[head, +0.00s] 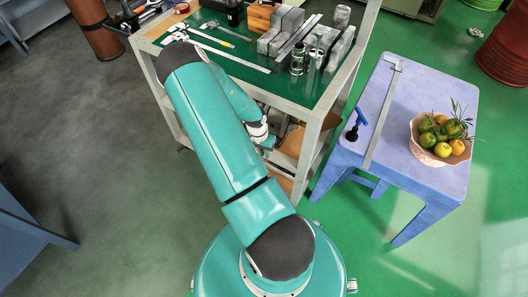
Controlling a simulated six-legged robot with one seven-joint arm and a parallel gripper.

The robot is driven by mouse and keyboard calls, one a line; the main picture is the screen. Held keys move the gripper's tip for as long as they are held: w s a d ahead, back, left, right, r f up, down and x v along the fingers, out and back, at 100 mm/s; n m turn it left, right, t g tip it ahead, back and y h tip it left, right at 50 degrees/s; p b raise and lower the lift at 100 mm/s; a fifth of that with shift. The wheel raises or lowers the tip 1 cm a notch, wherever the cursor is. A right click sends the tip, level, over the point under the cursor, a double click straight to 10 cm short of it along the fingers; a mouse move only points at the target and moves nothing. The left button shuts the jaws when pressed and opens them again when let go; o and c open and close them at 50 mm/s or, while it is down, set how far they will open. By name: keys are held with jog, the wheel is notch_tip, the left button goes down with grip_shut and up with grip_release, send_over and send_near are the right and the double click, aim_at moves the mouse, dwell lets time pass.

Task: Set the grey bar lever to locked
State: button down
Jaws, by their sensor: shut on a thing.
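My arm reaches forward over the left of the tooling cart (232,62) and folds back down. My gripper (267,144) shows only in small part, at the cart's near side just below the green top. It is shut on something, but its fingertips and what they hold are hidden. I cannot make out the grey bar lever, or its position, at the gripper.
The cart top holds a steel rule (228,57), grey blocks (284,24) and metal cylinders (297,59). A blue stool (400,170) at right bears a long grey metal bar tool (382,118), a blue-handled tool (355,124) and a fruit bowl (425,152).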

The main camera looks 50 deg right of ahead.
jog(key=shift+f+m+t+h, duration=0.2)
jog(key=shift+f+h, duration=1.5)
jog(key=shift+h, duration=0.45)
jog(key=shift+f+m+t+h, duration=0.2)
jog(key=shift+f+h, duration=1.5)
jog(key=shift+h, duration=0.45)
jog(key=c, duration=1.5)
grip_release()
